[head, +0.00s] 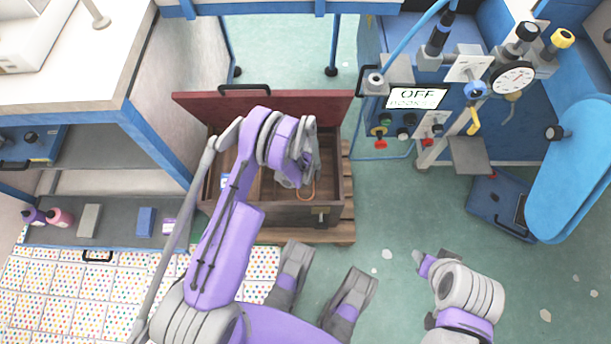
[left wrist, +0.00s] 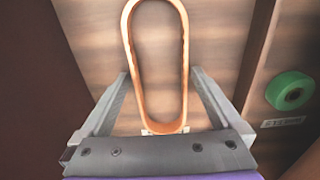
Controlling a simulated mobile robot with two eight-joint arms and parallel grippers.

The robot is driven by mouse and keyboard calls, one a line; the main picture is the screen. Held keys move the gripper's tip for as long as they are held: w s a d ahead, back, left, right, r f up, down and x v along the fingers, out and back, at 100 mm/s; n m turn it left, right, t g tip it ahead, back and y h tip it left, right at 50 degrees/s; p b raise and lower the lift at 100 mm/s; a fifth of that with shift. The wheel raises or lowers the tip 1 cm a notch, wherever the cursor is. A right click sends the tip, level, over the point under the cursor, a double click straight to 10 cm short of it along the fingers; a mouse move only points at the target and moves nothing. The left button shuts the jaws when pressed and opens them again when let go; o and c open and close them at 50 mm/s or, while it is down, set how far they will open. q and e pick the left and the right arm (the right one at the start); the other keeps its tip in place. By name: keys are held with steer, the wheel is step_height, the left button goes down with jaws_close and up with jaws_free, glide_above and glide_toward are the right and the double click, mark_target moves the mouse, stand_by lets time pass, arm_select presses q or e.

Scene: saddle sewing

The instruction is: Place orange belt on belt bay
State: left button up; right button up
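The orange belt (left wrist: 185,70) is a long closed loop against a wooden-brown surface in the left wrist view. In the head view a bit of it shows as an orange curve (head: 313,191) inside the open wooden chest (head: 325,212). My left gripper (head: 303,178) reaches down into the chest. In the left wrist view its two fingers (left wrist: 160,92) stand apart on either side of the belt's lower part, with gaps visible. My right arm is folded at the lower right; its end (head: 427,263) shows no clear finger opening. I cannot make out which place is the belt bay.
A green roll (left wrist: 290,91) sits beside a dividing wall with a small label. The chest's dark red lid (head: 190,103) stands open behind. A machine with an OFF screen (head: 417,97) is at the right. Bottles (head: 60,217) and blocks sit on a left shelf (head: 115,230).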

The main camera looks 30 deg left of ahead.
arm_select(q)
steer(key=shift+r, duration=0.1)
steer(key=shift+r, duration=0.3)
steer(key=s+d+r+m+t+p, duration=0.1)
steer(key=s+r, duration=0.2)
steer(key=r, duration=1.3)
steer(key=s+d+r+m+t+p, duration=0.1)
steer(key=s+r+p, duration=0.15)
steer(key=r, duration=1.45)
steer(key=s+d+r+m+t, duration=0.1)
steer(key=s+r, duration=0.2)
steer(key=s, duration=0.5)
steer(key=s+r+m+t, duration=0.1)
steer(key=s+r, duration=0.3)
steer(key=s, duration=0.4)
steer(key=shift+d+r+m+t+b, duration=0.2)
steer(key=shift+d+m+t+b, duration=0.15)
steer(key=shift+m, duration=0.25)
